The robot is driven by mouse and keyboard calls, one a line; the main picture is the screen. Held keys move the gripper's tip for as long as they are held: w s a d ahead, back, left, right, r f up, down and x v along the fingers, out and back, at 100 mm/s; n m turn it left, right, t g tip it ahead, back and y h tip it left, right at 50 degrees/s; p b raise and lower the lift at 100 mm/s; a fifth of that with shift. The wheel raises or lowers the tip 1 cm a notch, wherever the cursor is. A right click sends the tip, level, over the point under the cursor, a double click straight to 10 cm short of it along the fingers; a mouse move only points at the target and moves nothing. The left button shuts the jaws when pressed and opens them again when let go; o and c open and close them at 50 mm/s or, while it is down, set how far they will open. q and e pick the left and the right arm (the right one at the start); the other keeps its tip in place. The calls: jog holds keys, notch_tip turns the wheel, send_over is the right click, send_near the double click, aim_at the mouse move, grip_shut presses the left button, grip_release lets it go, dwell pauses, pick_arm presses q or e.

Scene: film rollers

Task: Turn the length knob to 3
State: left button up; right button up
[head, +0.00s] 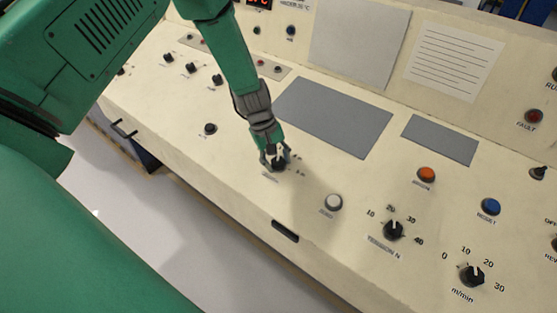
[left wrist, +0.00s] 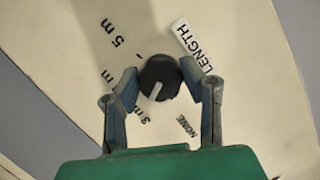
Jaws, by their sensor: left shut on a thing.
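The length knob (left wrist: 160,77) is a round black knob with a white pointer line. The "NONE" mark (left wrist: 187,126) is at lower right, the "5 m" mark (left wrist: 113,42) at upper left, and the "LENGTH" label (left wrist: 194,46) at upper right. My left gripper (left wrist: 161,80) has a finger on each side of the knob and is shut on it. In the head view my left gripper (head: 274,158) reaches down and largely covers the knob. My right gripper is not in view.
The cream console panel also holds a white button (head: 334,202), a tension knob (head: 393,230), a speed knob (head: 472,275), an orange button (head: 426,174) and a blue button (head: 491,206). A grey plate (head: 335,115) lies flat behind the gripper.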

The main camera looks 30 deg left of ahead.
pick_arm(q)
jog(key=shift+w+a+r, duration=0.1)
jog(key=shift+w+a, duration=0.05)
jog(key=shift+w, duration=0.05)
dwell(0.3)
jog(key=o, duration=1.1)
jog(key=shift+c, duration=0.2)
jog(key=shift+o, duration=0.4)
jog(key=shift+a, duration=0.1)
jog(key=v, duration=1.1)
jog(key=shift+a+r, duration=0.25)
